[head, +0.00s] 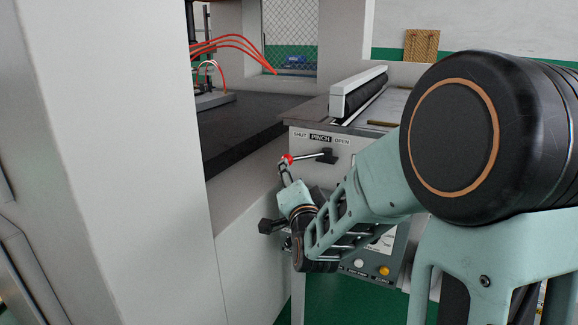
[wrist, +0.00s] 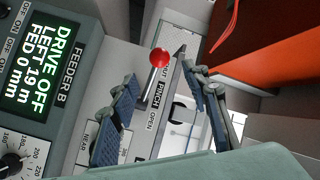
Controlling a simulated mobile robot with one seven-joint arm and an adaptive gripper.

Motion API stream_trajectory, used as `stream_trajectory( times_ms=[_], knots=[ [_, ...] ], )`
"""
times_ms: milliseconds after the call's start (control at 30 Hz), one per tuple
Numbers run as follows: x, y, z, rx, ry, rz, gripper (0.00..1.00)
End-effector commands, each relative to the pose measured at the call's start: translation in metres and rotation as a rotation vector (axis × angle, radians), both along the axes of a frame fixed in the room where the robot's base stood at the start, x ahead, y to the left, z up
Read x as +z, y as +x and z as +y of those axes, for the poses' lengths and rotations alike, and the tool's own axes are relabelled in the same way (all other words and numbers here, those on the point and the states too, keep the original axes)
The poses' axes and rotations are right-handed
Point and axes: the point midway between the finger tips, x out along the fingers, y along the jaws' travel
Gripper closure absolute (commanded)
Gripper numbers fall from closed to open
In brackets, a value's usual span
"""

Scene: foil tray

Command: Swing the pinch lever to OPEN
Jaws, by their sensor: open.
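The pinch lever (head: 313,156) is a dark arm with a red ball knob (head: 287,159), on a grey panel under the words SHUT, PINCH and OPEN. It points left from its pivot, with the knob on the SHUT side. In the wrist view the red knob (wrist: 159,57) shows near SHUT, with its shaft below. My gripper (head: 286,170) is at the knob in the head view. In the wrist view my gripper (wrist: 158,67) is open, and the knob appears between its two fingertips. I cannot tell whether either finger touches it.
A FEEDER B display (wrist: 42,62) reading DRIVE OFF, with a dial (wrist: 12,165), lies left in the wrist view. A black roller under a white cover (head: 358,92) sits above the panel. A large white housing (head: 110,160) stands left. Orange cables (head: 235,42) hang behind.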

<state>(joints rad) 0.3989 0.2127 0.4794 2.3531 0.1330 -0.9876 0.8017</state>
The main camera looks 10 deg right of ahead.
Motion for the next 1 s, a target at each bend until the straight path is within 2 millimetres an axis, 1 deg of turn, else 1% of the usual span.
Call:
stream_trajectory(
  times_ms=[67, 167, 267, 500, 633, 800, 1000],
  knots=[
    [-0.002, 0.003, 0.000, 0.000, 0.002, 0.001, 0.57],
    [-0.001, 0.013, 0.000, 0.001, 0.003, 0.000, 0.57],
    [-0.002, 0.028, -0.001, 0.000, 0.003, 0.001, 0.57],
    [-0.002, 0.072, -0.002, 0.001, 0.004, 0.000, 0.57],
    [-0.002, 0.090, -0.003, 0.001, 0.004, 0.000, 0.57],
    [-0.001, 0.103, -0.003, 0.001, 0.002, 0.000, 0.57],
    [-0.001, 0.107, -0.004, 0.001, 0.002, 0.000, 0.57]
  ],
)
